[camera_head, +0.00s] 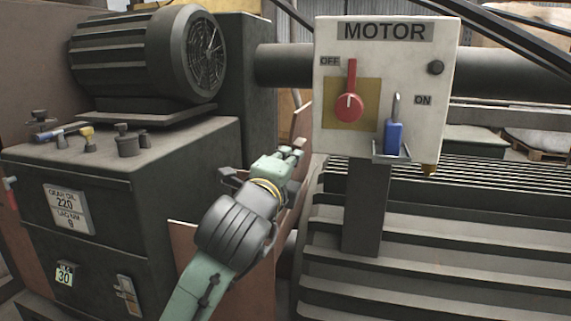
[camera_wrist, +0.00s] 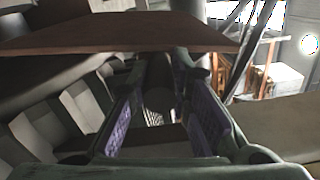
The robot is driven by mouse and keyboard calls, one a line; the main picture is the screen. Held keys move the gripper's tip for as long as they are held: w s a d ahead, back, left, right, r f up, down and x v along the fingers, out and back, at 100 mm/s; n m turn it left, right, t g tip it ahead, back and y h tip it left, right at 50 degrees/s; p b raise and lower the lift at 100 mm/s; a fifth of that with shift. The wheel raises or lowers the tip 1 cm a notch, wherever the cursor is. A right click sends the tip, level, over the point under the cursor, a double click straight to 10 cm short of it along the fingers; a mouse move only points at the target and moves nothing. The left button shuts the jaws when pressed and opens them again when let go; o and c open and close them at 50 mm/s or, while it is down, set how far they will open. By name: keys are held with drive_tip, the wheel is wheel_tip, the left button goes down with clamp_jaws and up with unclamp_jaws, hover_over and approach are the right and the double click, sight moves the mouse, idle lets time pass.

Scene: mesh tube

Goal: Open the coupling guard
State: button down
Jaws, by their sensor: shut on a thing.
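The coupling guard appears as a reddish-brown sheet (camera_head: 185,248) between the dark cabinet and the ribbed housing, partly hidden behind my arm in the head view. In the wrist view its brown panel (camera_wrist: 120,38) spans the top, across the ends of my fingers. My gripper (camera_head: 289,156) is at the guard's upper part, just left of the motor switch box. In the wrist view the two purple-padded fingers (camera_wrist: 162,68) stand apart, shut on part of the guard. The exact contact is hard to see.
The motor switch box (camera_head: 445,60), with a red knob (camera_head: 350,107) and a blue padlock (camera_head: 393,137), stands close right of my gripper on a post. A finned motor (camera_head: 125,60) sits on the dark cabinet (camera_head: 90,170) at left. The ribbed housing (camera_head: 450,240) fills the lower right.

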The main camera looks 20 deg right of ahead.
drive_tip(key=shift+s+d, duration=0.1)
drive_tip(key=c, duration=1.5)
unclamp_jaws()
drive_tip(key=shift+o, duration=0.2)
drive_tip(key=v, duration=0.7)
drive_tip(key=shift+s+a, duration=0.15)
drive_tip(key=shift+a, duration=0.1)
